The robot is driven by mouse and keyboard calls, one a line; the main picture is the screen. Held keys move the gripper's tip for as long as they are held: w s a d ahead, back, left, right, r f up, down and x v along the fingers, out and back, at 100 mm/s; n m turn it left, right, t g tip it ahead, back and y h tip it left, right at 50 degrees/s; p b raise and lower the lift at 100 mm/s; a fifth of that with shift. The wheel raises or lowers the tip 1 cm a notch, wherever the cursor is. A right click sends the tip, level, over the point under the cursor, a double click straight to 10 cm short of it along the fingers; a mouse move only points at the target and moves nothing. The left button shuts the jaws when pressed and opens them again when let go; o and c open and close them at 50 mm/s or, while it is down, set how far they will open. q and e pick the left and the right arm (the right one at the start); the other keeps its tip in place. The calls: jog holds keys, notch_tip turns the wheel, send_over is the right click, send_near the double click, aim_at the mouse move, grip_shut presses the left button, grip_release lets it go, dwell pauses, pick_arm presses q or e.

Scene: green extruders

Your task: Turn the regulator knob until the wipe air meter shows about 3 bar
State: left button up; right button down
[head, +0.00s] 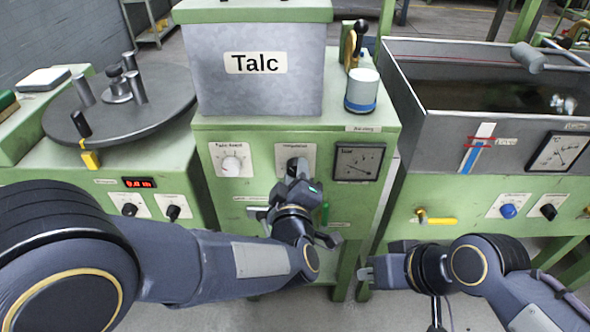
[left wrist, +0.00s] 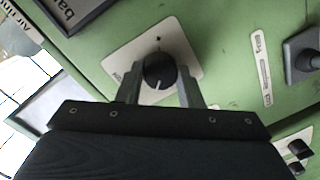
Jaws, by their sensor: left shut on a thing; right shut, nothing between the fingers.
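The black regulator knob (head: 293,162) sits on a white plate on the green front panel under the Talc box. It also shows in the left wrist view (left wrist: 160,71), where its white mark points toward the bottom of the picture. My left gripper (head: 296,172) is shut on the knob, one finger on each side. The dark square bar meter (head: 359,161) is right of the knob; its needle is too small to read exactly. Only a corner of its frame (left wrist: 72,12) shows in the left wrist view. My right gripper (head: 364,274) is shut and empty, low and right of the panel.
A white dial (head: 231,164) is left of the knob. The grey Talc box (head: 258,75) stands above, beside a white and blue canister (head: 362,91). A round turntable (head: 120,105) is at left. A grey trough (head: 470,90) with another meter (head: 556,151) is at right.

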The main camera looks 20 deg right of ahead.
pick_arm(q)
jog(key=shift+f+m+t+y+p, duration=0.1)
jog(key=shift+m+t+y+p, duration=0.3)
jog(key=shift+m+p, duration=3.15)
jog(key=shift+f+m+t+y+p, duration=0.1)
jog(key=shift+m+t+y+p, duration=0.65)
jog(key=shift+m, duration=5.2)
jog(key=shift+g+h+p, duration=0.35)
jog(key=shift+g+p, duration=0.1)
jog(key=o, duration=1)
